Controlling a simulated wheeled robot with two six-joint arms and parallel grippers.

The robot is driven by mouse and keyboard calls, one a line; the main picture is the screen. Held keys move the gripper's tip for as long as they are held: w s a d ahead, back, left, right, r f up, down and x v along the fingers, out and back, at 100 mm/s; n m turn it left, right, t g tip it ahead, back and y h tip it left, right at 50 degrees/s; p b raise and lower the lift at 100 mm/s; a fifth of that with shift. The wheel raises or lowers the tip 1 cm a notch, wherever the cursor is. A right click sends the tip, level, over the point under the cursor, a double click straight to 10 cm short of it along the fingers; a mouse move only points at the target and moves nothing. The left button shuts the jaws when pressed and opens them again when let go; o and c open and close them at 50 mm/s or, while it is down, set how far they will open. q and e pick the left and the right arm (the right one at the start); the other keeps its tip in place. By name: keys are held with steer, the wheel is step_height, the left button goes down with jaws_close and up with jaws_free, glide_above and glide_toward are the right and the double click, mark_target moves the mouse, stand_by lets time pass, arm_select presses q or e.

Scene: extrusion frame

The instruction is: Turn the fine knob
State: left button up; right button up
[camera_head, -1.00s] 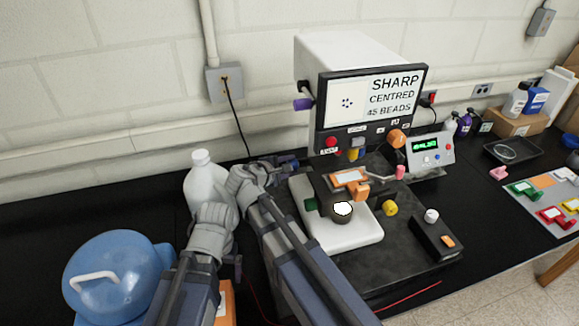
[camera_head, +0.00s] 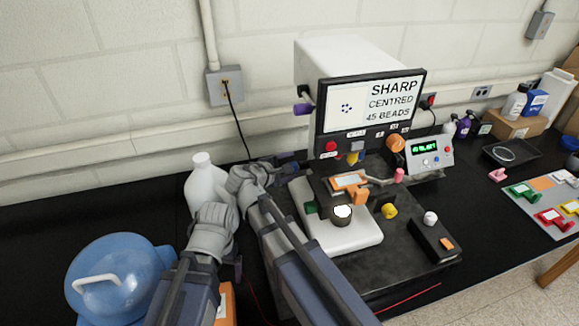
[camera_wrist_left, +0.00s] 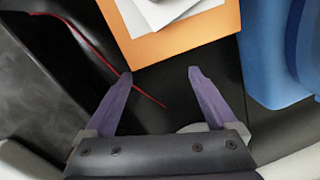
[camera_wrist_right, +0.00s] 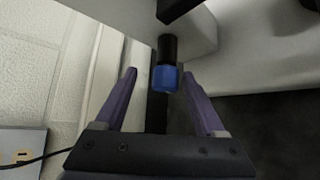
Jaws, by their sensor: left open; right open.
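In the right wrist view a blue knob (camera_wrist_right: 166,80) on a black shaft stands between the fingertips of my open right gripper (camera_wrist_right: 160,75); contact cannot be made out. In the head view my right gripper (camera_head: 289,166) is left of the white-based microscope (camera_head: 355,235), and the blue knob cannot be made out clearly there. No label on the knob is readable. An orange knob (camera_head: 396,144), a yellow knob (camera_head: 389,211) and a green knob (camera_head: 310,208) are also visible. My left gripper (camera_wrist_left: 160,75) is open and empty, near an orange box (camera_wrist_left: 185,40).
A screen (camera_head: 371,99) reads "SHARP CENTRED 45 BEADS". A control box with a green display (camera_head: 429,152) is right of the microscope. A wall socket (camera_head: 226,84) is behind.

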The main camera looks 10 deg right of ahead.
step_height(320, 180, up, 8)
steer(key=p, duration=0.7)
steer(key=shift+w+r+p, duration=0.1)
steer(key=shift+r+p, duration=0.1)
steer(key=shift+p, duration=0.2)
steer(key=shift+r+p, duration=0.35)
steer(key=shift+f, duration=0.1)
